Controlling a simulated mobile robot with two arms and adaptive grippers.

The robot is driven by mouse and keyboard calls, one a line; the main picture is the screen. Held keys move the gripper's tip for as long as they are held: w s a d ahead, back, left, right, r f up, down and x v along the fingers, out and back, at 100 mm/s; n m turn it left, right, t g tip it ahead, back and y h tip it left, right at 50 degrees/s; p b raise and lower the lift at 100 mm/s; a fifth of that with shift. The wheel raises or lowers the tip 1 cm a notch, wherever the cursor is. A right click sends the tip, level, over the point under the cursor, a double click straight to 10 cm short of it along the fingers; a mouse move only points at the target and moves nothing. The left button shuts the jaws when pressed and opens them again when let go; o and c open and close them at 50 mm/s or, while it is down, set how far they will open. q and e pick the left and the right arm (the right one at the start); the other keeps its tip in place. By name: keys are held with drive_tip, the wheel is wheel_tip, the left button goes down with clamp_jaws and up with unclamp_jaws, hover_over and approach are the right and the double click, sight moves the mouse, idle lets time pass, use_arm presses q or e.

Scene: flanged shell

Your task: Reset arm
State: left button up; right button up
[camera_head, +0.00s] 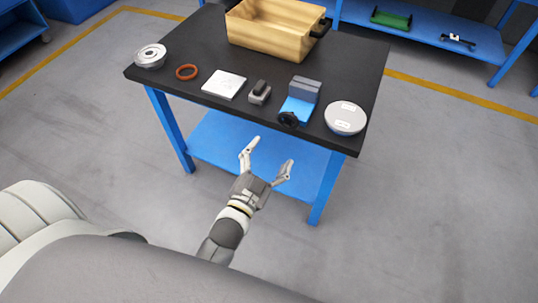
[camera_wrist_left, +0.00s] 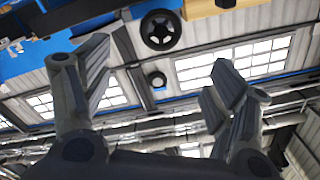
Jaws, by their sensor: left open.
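My left gripper (camera_head: 268,160) is open and empty, in front of the near edge of the black-topped table (camera_head: 195,62) and apart from it. In the left wrist view its two fingers (camera_wrist_left: 160,88) stand wide apart with nothing between them. My right gripper is not in view.
A wooden box (camera_head: 270,32) with black handles stands at the back of the table. The table has a blue lower shelf (camera_head: 215,138). A blue bench (camera_head: 420,35) with a green tray (camera_head: 391,18) is behind. The grey floor right of the table is clear.

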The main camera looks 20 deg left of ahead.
use_arm(q)
drive_tip(key=s+d+f+g, duration=0.1)
drive_tip(key=s+f+g, duration=0.25)
drive_tip(key=f, duration=0.65)
drive_tip(key=s+f+n+g+h, duration=0.15)
drive_tip(key=s+f, duration=0.25)
drive_tip(key=f, duration=0.6)
drive_tip(key=s+d+f+g+y, duration=0.1)
drive_tip(key=s+f+g, duration=0.25)
drive_tip(key=f, duration=0.75)
drive_tip(key=s+a+f+g, duration=0.2)
drive_tip(key=s+f, duration=0.3)
drive_tip(key=s, duration=0.4)
drive_tip(key=s+a+f+n+g, duration=0.1)
drive_tip(key=s+a+f+g, duration=0.2)
drive_tip(key=s+f, duration=0.3)
drive_tip(key=s+a+f+n+g+y, duration=0.1)
drive_tip(key=s+a+f+g, duration=0.2)
drive_tip(key=s+f, duration=0.3)
drive_tip(key=s, duration=0.5)
drive_tip(key=shift+s+a, duration=0.25)
drive_tip(key=shift+s, duration=0.1)
